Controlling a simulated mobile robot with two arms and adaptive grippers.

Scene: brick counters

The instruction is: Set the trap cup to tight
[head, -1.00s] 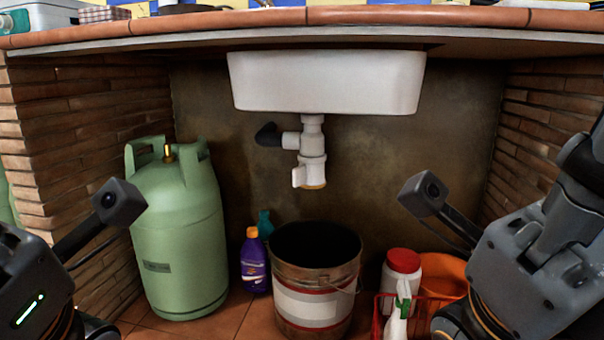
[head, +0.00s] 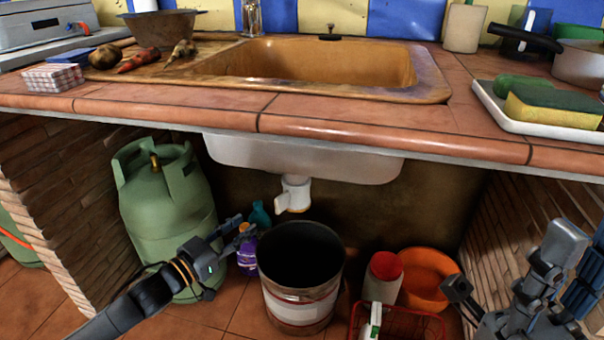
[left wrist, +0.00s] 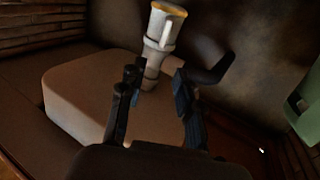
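The white sink trap hangs under the basin, and its trap cup (head: 292,195) has a yellowish lower rim and a side tab. In the left wrist view the trap cup (left wrist: 164,28) appears inverted, beyond my fingertips. My left gripper (head: 238,231) is below and left of the cup, above the floor near the purple bottle. In the left wrist view my left gripper (left wrist: 156,78) is open, with nothing between its fingers. My right arm is at the lower right; its gripper's opening cannot be made out. The cup's tightness cannot be told.
A bucket (head: 300,309) stands below the trap. A green gas cylinder (head: 165,205) is on the left, with a purple bottle (head: 247,256) beside it. A red-lidded jar (head: 382,277), orange basin (head: 426,277) and red basket (head: 420,325) are on the right. The counter edge (head: 330,128) overhangs.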

